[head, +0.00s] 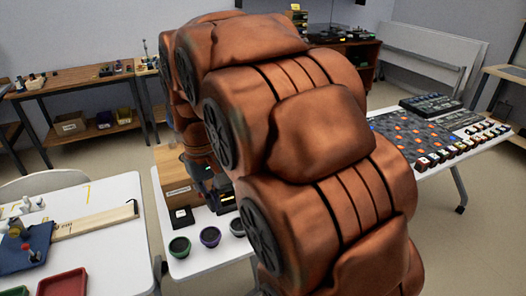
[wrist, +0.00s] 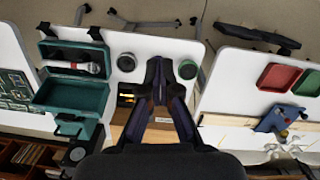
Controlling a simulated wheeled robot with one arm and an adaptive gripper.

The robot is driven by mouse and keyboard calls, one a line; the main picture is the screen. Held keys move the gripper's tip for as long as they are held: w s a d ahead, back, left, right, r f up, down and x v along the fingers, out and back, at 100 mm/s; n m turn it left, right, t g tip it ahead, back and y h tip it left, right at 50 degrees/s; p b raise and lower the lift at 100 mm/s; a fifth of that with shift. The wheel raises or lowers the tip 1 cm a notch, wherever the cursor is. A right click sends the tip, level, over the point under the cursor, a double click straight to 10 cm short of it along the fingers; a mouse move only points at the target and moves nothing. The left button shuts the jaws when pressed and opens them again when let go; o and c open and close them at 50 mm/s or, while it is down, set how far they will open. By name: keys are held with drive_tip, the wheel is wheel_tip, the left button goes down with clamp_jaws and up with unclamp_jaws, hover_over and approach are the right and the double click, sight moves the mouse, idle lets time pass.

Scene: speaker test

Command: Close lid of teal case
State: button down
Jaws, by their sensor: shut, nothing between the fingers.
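The teal case (wrist: 76,54) stands open on a white table at the left in the wrist view. A grey-headed microphone-like thing (wrist: 93,68) lies in its dark interior. A broad teal panel (wrist: 70,96) adjoins the case on the near side; I cannot tell for sure whether it is the lid. My gripper (wrist: 161,66) points over the table to the right of the case, apart from it, with its dark fingers shut and empty. In the head view my arm covers much of the middle, and the case does not show there.
Round cups stand near my fingers, one left (wrist: 127,62) and one right (wrist: 187,69). A cardboard box (head: 173,181) stands close by on the same table. A floor gap separates the tables.

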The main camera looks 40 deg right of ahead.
drive_tip(key=w+d+f+m+t, duration=0.1)
drive_tip(key=w+d, duration=0.8)
drive_tip(key=d, duration=0.4)
drive_tip(key=w+d+m, duration=0.1)
drive_tip(key=w+d, duration=0.9)
drive_tip(key=d, duration=0.3)
drive_tip(key=d+f+p, duration=0.1)
drive_tip(key=d+f, duration=0.3)
drive_tip(key=d, duration=0.5)
wheel_tip(320, 180, down, 10)
drive_tip(key=w+p, duration=0.1)
drive_tip(key=p, duration=0.1)
drive_tip(key=shift+r+p, duration=0.25)
drive_tip(key=shift+p, duration=0.05)
drive_tip(key=shift+s+t+b, duration=0.2)
drive_tip(key=shift+t+b, duration=0.1)
drive_tip(key=shift+b, duration=0.1)
